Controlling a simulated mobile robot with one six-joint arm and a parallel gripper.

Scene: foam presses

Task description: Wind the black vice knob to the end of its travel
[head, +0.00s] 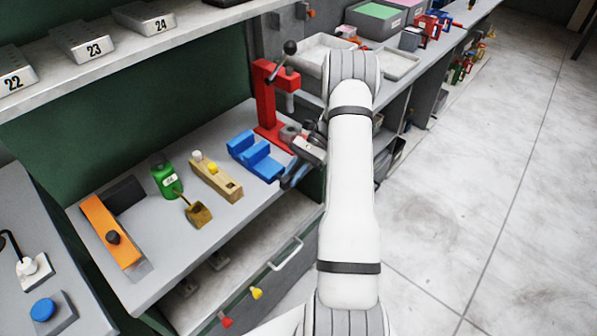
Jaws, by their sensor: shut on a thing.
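The blue vice (255,156) sits on the grey bench top, with two raised jaw blocks and a gap between them. My gripper (287,181) is low at the vice's right end, near the bench's front edge. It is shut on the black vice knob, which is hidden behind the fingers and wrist. How far the knob is wound cannot be read from this view.
A red press (268,100) with a black-balled lever stands just behind the vice. An open drawer (235,275) juts out below the bench.

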